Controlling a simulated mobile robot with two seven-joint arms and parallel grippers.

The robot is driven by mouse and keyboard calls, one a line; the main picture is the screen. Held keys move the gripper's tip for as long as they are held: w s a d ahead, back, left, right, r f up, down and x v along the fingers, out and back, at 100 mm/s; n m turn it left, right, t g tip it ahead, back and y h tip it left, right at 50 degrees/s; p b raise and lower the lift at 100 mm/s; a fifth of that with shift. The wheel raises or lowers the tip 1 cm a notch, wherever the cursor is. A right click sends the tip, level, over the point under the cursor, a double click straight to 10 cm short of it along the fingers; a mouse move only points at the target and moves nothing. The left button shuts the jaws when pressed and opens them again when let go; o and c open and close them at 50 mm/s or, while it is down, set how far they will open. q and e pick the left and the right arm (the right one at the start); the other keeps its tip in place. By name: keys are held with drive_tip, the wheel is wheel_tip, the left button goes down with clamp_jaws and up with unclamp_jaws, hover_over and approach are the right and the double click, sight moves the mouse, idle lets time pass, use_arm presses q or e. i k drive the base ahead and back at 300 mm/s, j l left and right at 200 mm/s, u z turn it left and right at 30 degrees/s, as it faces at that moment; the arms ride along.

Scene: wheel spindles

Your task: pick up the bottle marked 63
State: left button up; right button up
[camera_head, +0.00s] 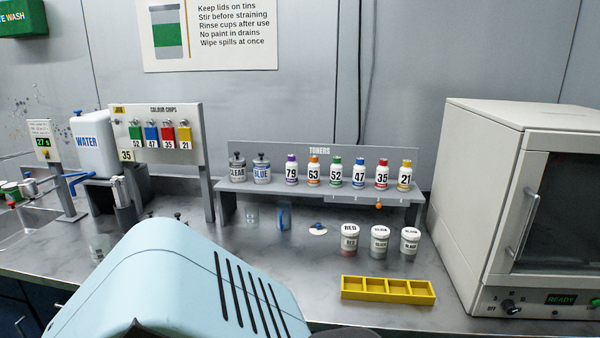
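The bottle marked 63 (313,171) is a small white bottle with an orange cap and orange lower band. It stands upright on the grey toners shelf (330,194), between the purple-capped bottle marked 79 (291,170) and the green-capped bottle marked 52 (336,172). Bottles marked 47 (359,173), 35 (382,174) and 21 (404,176) stand further right in the same row. Neither of my grippers shows in the head view, and nothing touches the bottle marked 63.
Lidded cups (379,242) and a yellow tray (388,298) are on the counter in front. A white oven (490,200) stands at right. A light-blue slotted housing (175,285) hides the front left counter.

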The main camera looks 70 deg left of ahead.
sight(314, 166)
drive_tip(key=u, duration=2.2)
